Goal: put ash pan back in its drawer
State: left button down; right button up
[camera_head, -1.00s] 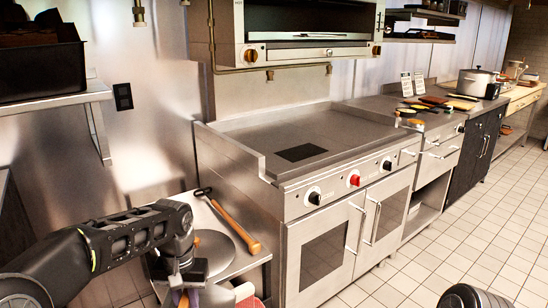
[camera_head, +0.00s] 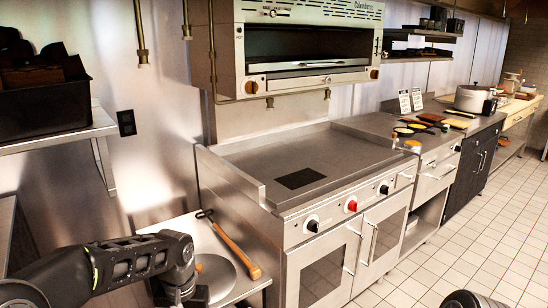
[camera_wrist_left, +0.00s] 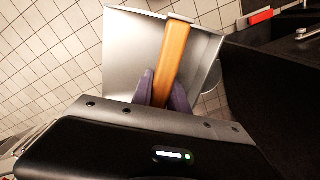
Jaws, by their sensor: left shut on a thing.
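The ash pan (camera_wrist_left: 130,55) is a grey sheet-metal pan with a wooden bar handle (camera_wrist_left: 172,55), seen in the left wrist view. My left gripper (camera_wrist_left: 161,92) is shut on the handle, its purple fingers on either side. White floor tiles show beyond the pan. In the head view my left arm reaches in from the left, and its wrist is cut off by the bottom edge, so the pan is hidden there. A drawer front (camera_head: 437,178) shows on the counter to the right; I cannot tell whether it is the pan's drawer. My right gripper is not in view.
A griddle range (camera_head: 330,200) with knobs and oven doors stands in the middle. A low steel side table (camera_head: 205,232) beside it holds a wooden-handled tool (camera_head: 232,245) and a round plate. A wall shelf (camera_head: 60,135) is at left. The tiled floor (camera_head: 450,245) at right is mostly clear.

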pick_arm(q)
jog(key=s+f, duration=0.4)
jog(key=f, duration=1.1)
